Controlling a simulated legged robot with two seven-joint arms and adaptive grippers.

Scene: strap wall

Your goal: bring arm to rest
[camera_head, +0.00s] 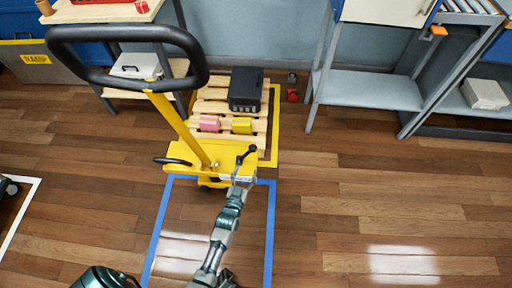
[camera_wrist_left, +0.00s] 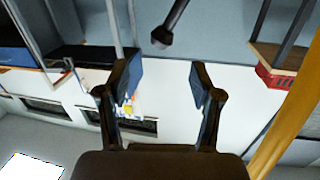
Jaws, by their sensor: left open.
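My left arm reaches up from the bottom of the head view. Its left gripper (camera_head: 241,180) is in front of the yellow base of the pallet jack (camera_head: 186,125). In the left wrist view the left gripper (camera_wrist_left: 166,78) is open, its two dark fingers apart with nothing between them. A black-tipped lever (camera_wrist_left: 170,25) shows beyond the fingertips, apart from them in the picture. The lever also shows in the head view (camera_head: 247,153), just above the gripper. The jack's yellow pole (camera_wrist_left: 292,115) crosses the right side of the wrist view. My right gripper does not show.
A wooden pallet (camera_head: 214,108) behind the jack bears a black box (camera_head: 246,90), a pink block (camera_head: 209,123) and a yellow block (camera_head: 242,125). Blue tape (camera_head: 269,235) marks the floor around my arm. Grey shelving (camera_head: 372,90) stands right; open wood floor (camera_head: 370,200) lies before it.

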